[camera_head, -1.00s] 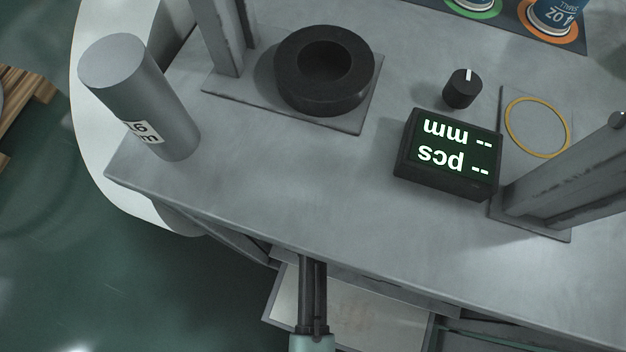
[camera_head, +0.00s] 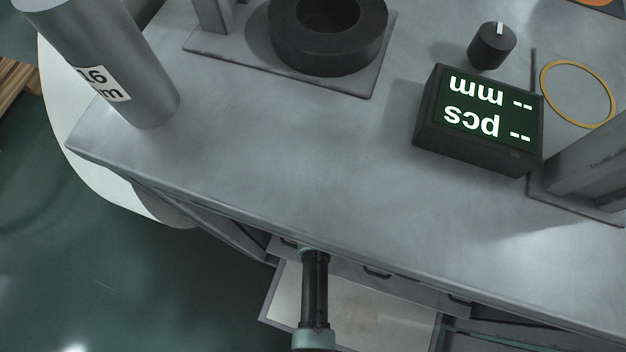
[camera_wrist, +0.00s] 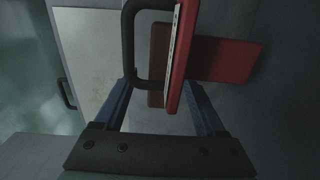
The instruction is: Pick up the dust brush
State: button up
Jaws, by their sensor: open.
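In the wrist view, my gripper (camera_wrist: 160,88) is open, with its two blue fingers spread. A red strip with a pale, dotted edge (camera_wrist: 180,60) stands upright between and beyond the fingertips. A black loop-shaped handle (camera_wrist: 129,45) is beside it on the left, and seems to join it. A red and brown bar (camera_wrist: 225,60) lies crosswise behind the strip. One of these red pieces may be the dust brush, but I cannot tell which. I cannot tell whether the fingers touch anything. In the head view, my dark arm (camera_head: 315,290) is at the table's front edge.
Below the grey table (camera_head: 250,170), a drawer-like tray with a pale inside (camera_head: 375,315) sticks out. On top are a grey cylinder (camera_head: 120,60), a black ring (camera_head: 325,50), a display box (camera_head: 475,125) and a black knob (camera_head: 492,45). The floor at lower left is clear.

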jog(key=shift+f, duration=0.25)
grip_shut()
dwell(0.3)
jog(key=shift+r+p, duration=0.35)
jog(key=shift+r, duration=0.1)
jog(key=r+p, duration=0.2)
jog(key=r, duration=0.1)
jog(key=shift+s, duration=0.2)
jog(key=s+a+p, duration=0.1)
jog(key=s+a, duration=0.1)
jog(key=s, duration=0.6)
jog(key=s+a+p, duration=0.2)
jog(key=s+a, duration=0.1)
jog(key=s, duration=0.5)
jog(key=shift+s+a+f, duration=0.2)
jog(key=shift+s+a, duration=0.1)
jog(key=shift+s, duration=0.05)
